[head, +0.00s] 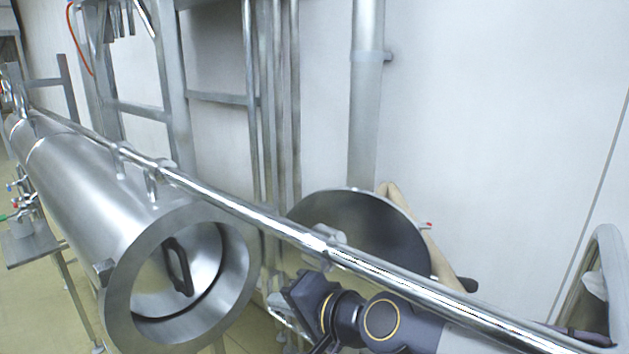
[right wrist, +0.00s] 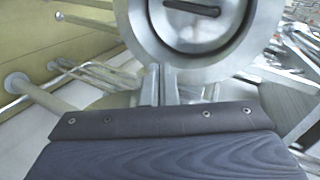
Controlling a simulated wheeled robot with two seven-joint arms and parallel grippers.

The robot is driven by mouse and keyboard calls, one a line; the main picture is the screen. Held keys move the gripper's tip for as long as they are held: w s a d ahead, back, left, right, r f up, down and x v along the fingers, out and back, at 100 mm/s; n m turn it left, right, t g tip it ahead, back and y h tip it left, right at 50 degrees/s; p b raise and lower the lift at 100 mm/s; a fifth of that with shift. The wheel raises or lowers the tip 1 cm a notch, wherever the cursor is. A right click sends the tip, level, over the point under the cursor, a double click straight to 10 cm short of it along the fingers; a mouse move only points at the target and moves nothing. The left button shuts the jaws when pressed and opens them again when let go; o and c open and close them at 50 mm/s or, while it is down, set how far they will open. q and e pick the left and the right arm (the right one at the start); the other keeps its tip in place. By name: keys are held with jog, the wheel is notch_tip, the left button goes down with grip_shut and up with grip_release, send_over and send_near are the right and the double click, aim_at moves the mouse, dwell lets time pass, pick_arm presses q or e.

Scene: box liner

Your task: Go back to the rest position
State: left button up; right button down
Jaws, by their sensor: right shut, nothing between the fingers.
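My right arm comes in from the lower right in the head view. Its right gripper (head: 279,312) is at the lower middle, partly cut off by its own dark body. It is shut and empty, to the right of the open end of a large steel cylinder (head: 113,200) and apart from it as far as I can tell. In the right wrist view the right gripper (right wrist: 159,84) shows beyond the dark housing, with the cylinder's ring-shaped end (right wrist: 240,55) beyond it. A dark handle (head: 178,268) sits on the round plate inside the cylinder. My left gripper is not in view.
A long shiny rail (head: 232,206) runs diagonally above the cylinder and my right arm. A round steel lid (head: 358,228) stands behind the rail. Vertical pipes (head: 366,90) and a frame line the white wall. Some tan floor shows at the lower left.

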jog(key=s+d+f+n+h, duration=0.1)
jog(key=s+d+f, duration=0.1)
jog(key=d, duration=0.5)
jog(key=s+d+f+n+h, duration=0.1)
jog(key=s+d, duration=0.2)
jog(key=d, duration=0.3)
jog(key=s+d+f+g+h, duration=0.1)
jog(key=s+d+f+h, duration=0.1)
jog(key=s+d+f, duration=0.3)
jog(key=s+d+f+n+g+h, duration=0.1)
jog(key=s+d+f+h, duration=0.1)
jog(key=s+d+f, duration=0.3)
jog(key=s+d, duration=0.4)
jog(key=shift+s+f+n+g+h, duration=0.3)
jog(key=shift+s+f+g, duration=0.05)
jog(key=shift+s+g, duration=0.05)
